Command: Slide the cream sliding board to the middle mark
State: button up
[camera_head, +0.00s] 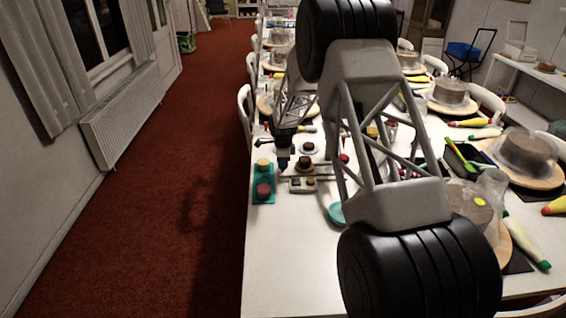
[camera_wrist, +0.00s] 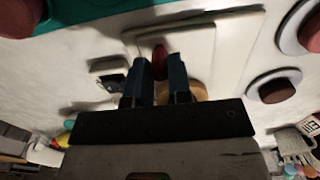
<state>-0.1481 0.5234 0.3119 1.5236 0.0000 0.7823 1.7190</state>
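In the wrist view, a pale cream board (camera_wrist: 212,38) lies flat on the white tabletop under my gripper. I take it for the sliding board, but its edges are partly hidden. My gripper (camera_wrist: 160,62) points down at it, with its two dark blue fingers a small gap apart. A reddish-brown knob (camera_wrist: 159,52) shows in that gap at the fingertips; I cannot tell whether the fingers touch it. A tan round piece (camera_wrist: 175,91) is partly hidden behind the right finger. In the head view my gripper (camera_head: 283,160) is small and dark above the table. I cannot make out a middle mark.
A teal board (camera_head: 263,197) with two round pieces lies left of my gripper near the table edge. A dark round piece on a pale saucer (camera_head: 306,164) stands right of it. Cake turntables (camera_head: 530,175) and piping bags crowd the right. The near left tabletop (camera_head: 285,250) is clear.

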aim_at(312, 168)
jog(key=shift+d, duration=0.2)
dwell(0.3)
jog(key=shift+d, duration=5.75)
jog(key=o, duration=0.7)
jog(key=shift+o, duration=0.2)
